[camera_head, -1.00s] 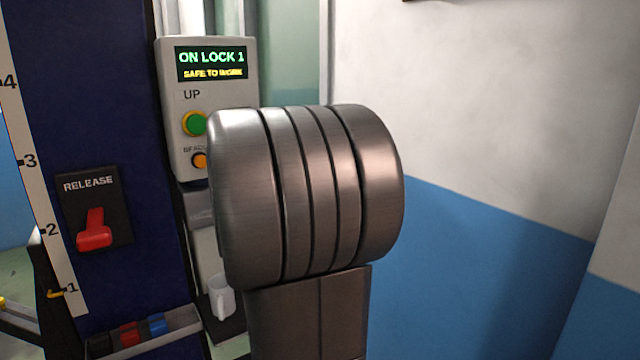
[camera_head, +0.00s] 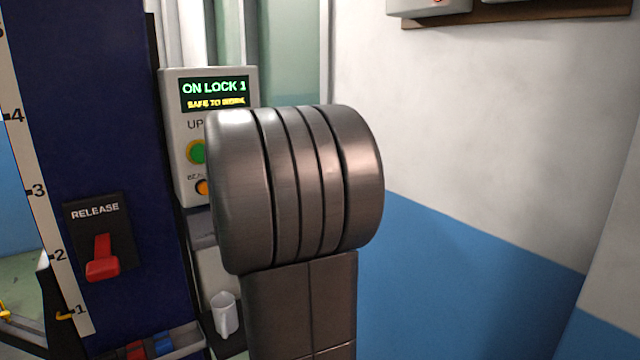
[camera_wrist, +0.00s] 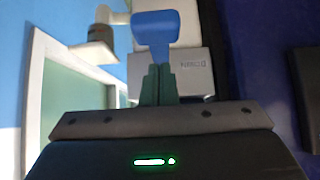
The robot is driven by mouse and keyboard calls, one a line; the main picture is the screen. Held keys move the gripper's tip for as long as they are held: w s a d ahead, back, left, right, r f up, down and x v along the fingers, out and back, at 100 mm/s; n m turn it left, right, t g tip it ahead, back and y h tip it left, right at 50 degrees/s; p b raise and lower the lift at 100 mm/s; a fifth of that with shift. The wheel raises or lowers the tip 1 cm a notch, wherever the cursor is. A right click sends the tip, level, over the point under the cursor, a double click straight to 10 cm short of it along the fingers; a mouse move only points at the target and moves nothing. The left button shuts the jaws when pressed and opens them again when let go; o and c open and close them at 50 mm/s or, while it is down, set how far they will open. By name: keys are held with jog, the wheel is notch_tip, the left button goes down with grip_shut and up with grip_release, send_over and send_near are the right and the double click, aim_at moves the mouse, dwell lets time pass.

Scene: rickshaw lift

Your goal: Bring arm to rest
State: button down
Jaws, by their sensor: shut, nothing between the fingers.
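My arm's large brushed-metal joint fills the middle of the head view and hides part of the control box behind it. My gripper (camera_wrist: 158,84) shows in the wrist view with its two dark green fingers together and nothing between them. Past the fingertips, in the wrist view, is a blue object (camera_wrist: 155,27) in front of a grey box (camera_wrist: 195,72) with lettering. I cannot tell whether the fingers touch either one. The gripper is out of sight in the head view.
The control box (camera_head: 218,78) reads "ON LOCK 1, SAFE TO WORK". A dark blue post (camera_head: 100,130) carries a red release lever (camera_head: 102,258) and a number scale (camera_head: 45,190). A white mug (camera_head: 224,315) stands low beside it. A white and blue wall (camera_head: 480,150) is at right.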

jog(key=shift+f, duration=0.1)
notch_tip(320, 180, down, 3)
jog(key=shift+r+b, duration=0.15)
jog(key=shift+b, duration=0.35)
jog(key=shift+t+b, duration=0.3)
jog(key=shift+b, duration=0.6)
jog(key=b, duration=0.3)
jog(key=t+y+b, duration=0.1)
jog(key=b, duration=0.3)
jog(key=shift+d+f, duration=0.15)
jog(key=shift+f, duration=0.15)
jog(key=t+b, duration=0.1)
jog(key=b, duration=0.2)
jog(key=s+y+b, duration=0.1)
jog(key=b, duration=0.3)
jog(key=shift+d+f+t, duration=0.15)
jog(key=shift+d+t, duration=0.1)
jog(key=shift+t, duration=0.15)
jog(key=w+r+v, duration=0.1)
jog(key=v, duration=0.9)
jog(key=w+a+f+g+p, duration=0.1)
jog(key=w+a+f+p, duration=0.3)
jog(key=w, duration=0.3)
jog(key=shift+a+p, duration=0.65)
jog(key=shift+p, duration=0.05)
